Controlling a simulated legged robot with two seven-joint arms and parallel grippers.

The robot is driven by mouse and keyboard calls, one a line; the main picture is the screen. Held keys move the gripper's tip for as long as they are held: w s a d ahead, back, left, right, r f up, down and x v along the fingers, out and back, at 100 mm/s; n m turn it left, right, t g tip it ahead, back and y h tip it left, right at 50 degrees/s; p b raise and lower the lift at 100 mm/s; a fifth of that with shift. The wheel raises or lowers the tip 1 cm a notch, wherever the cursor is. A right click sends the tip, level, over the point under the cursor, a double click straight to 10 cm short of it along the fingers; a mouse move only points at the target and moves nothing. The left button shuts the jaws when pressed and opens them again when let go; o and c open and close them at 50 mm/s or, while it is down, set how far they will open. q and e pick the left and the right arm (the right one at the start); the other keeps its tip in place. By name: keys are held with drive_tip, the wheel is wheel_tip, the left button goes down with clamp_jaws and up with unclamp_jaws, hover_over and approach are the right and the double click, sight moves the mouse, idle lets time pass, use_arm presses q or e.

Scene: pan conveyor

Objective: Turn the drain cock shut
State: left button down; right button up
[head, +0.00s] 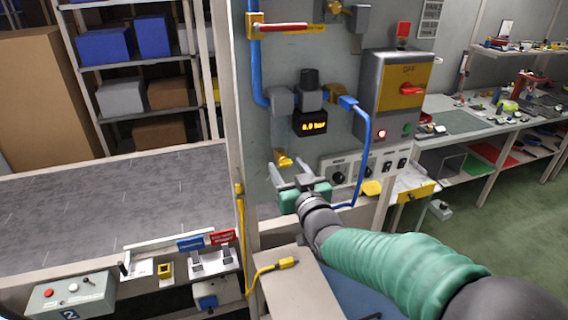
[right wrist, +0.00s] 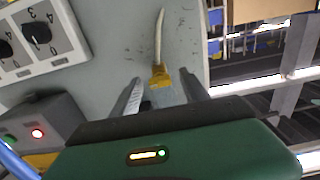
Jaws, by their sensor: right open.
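The drain cock appears to be the small yellow fitting (head: 284,159) low on the grey panel in the head view, below the grey air unit (head: 282,101). In the right wrist view a yellow fitting (right wrist: 160,76) with a pale thin tube or stem lies between my finger lines. My right gripper (head: 289,174) is open just below and in front of it; it also shows in the wrist view (right wrist: 160,88). The fingers flank the fitting; I cannot tell whether they touch it. The cock's turn position is too small to read. My left gripper is out of view.
A display (head: 310,123) reads 0.0 bar. A switch box (head: 396,95) with a red knob and lit red lamp is at right. A blue hose (head: 363,150) loops near my right arm. A knob strip (head: 366,168) lies right of the gripper. A red-handled lever (head: 291,28) is above.

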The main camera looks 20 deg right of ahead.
drive_tip(key=shift+s+r, duration=0.15)
drive_tip(key=shift+s, duration=0.25)
drive_tip(key=shift+c, duration=0.8)
drive_tip(key=shift+w, duration=0.2)
drive_tip(key=c, duration=0.5)
clamp_jaws()
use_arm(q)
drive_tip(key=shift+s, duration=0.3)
